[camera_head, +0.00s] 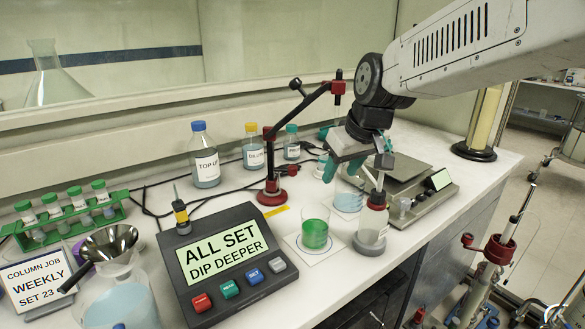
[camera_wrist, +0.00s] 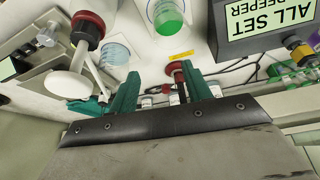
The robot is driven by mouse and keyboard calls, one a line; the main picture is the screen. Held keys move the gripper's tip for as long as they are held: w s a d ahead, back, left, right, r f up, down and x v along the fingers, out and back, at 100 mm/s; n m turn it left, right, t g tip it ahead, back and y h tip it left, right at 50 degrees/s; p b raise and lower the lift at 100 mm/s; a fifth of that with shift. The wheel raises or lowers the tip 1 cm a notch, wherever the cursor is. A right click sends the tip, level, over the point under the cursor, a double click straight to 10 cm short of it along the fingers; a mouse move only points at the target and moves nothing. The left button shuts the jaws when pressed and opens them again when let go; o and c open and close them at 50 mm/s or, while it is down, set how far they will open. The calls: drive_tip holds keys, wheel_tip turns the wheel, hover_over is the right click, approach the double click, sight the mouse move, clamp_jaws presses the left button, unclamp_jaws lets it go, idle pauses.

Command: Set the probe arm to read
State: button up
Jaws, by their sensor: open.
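The probe arm is a black jointed boom (camera_head: 312,102) on a post with a red base (camera_head: 272,193); a red clamp (camera_head: 338,88) is at its raised right end. The red base also shows in the wrist view (camera_wrist: 177,68), close to one finger. My gripper (camera_head: 353,168) is open and empty, teal fingers pointing down, right of the post; it also shows in the wrist view (camera_wrist: 160,92). The meter (camera_head: 228,262) displays "ALL SET DIP DEEPER". A beaker of green liquid (camera_head: 315,232) stands on a white mat (camera_head: 292,242). I cannot make out the probe tip.
A red-collared bottle (camera_head: 371,230) stands right of the green beaker, with a pale-blue beaker (camera_head: 348,198) behind. A balance (camera_head: 420,198) is at right. Bottles (camera_head: 204,163) line the back. A green tube rack (camera_head: 70,222) and funnel (camera_head: 108,240) are left. Cables cross the bench.

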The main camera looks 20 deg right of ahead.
drive_tip(key=w+d+f+n, duration=0.1)
drive_tip(key=w+f, duration=0.2)
drive_tip(key=w, duration=0.2)
drive_tip(key=w+d+f, duration=0.1)
drive_tip(key=w+f, duration=0.2)
drive_tip(key=w, duration=0.3)
approach(295, 167)
drive_tip(key=shift+n+g, duration=0.3)
drive_tip(key=x, duration=0.5)
drive_tip(key=shift+w+r, duration=0.1)
drive_tip(key=x, duration=0.3)
drive_tip(key=shift+w+a+f, duration=0.15)
drive_tip(key=shift+w+f, duration=0.05)
drive_tip(key=shift+f, duration=0.15)
drive_tip(key=shift+w+a+f, duration=0.1)
drive_tip(key=shift+w+f, duration=0.15)
drive_tip(key=shift+f, duration=0.3)
clamp_jaws()
